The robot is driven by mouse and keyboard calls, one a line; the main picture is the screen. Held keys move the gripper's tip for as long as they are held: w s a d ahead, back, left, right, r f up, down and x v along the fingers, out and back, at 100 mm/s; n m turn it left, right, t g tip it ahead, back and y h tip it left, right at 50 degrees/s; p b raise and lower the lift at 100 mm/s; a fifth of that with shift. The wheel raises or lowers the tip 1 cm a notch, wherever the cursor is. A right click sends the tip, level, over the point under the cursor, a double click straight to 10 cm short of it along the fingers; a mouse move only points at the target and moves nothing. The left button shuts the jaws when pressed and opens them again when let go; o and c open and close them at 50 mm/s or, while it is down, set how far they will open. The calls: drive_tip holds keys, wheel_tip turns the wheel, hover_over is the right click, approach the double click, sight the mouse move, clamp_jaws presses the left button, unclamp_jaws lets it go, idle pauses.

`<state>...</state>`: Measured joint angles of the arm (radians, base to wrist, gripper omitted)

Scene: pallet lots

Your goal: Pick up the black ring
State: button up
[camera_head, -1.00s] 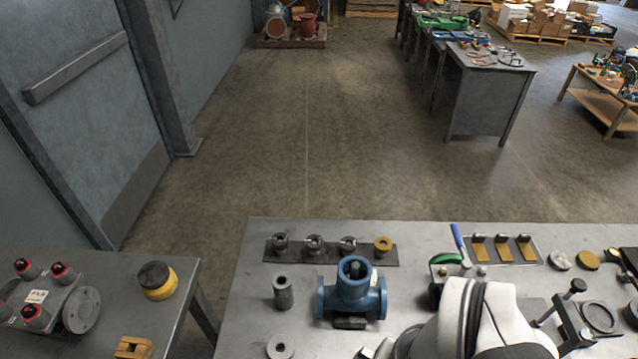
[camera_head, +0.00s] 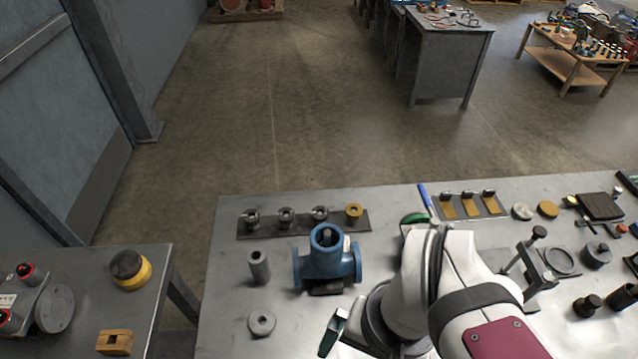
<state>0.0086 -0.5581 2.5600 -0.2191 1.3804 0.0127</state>
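A flat dark ring (camera_head: 575,268), which looks like the black ring, lies on the grey workbench (camera_head: 225,300) at the right, just beside a dark clamp-like stand (camera_head: 532,262). My white arm reaches in from the bottom, to the left of the ring and apart from it. What looks like one finger of my gripper (camera_head: 334,332), silver with a dark green face, shows at the bottom centre. The rest of the gripper is hidden by the arm or out of frame, so its opening does not show. No ring shows at the visible finger.
A blue valve body (camera_head: 327,262) stands left of my arm, near a grey cylinder (camera_head: 259,267) and grey washer (camera_head: 262,322). A dark rack (camera_head: 300,224) and a tray of brass pieces (camera_head: 470,206) lie behind. Dark round parts (camera_head: 587,306) sit at the right.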

idle(0.3)
drive_tip(key=shift+c, duration=1.1)
drive_tip(key=w+a+r+n, duration=0.1)
drive_tip(key=w+r+n, duration=0.15)
drive_tip(key=w, duration=0.75)
drive_tip(key=w+a+r+n, duration=0.2)
drive_tip(key=w+n, duration=0.1)
drive_tip(key=w, duration=0.7)
drive_tip(key=n+t+h, duration=0.1)
drive_tip(key=n, duration=0.4)
hover_over(286, 215)
drive_tip(key=s, duration=0.2)
wheel_tip(286, 215, down, 8)
drive_tip(key=shift+m, duration=0.25)
drive_tip(key=f, duration=0.4)
drive_tip(key=w+f, duration=0.1)
drive_tip(key=f, duration=0.9)
drive_tip(key=shift+w+f, duration=0.25)
drive_tip(key=shift+w, duration=0.05)
clamp_jaws()
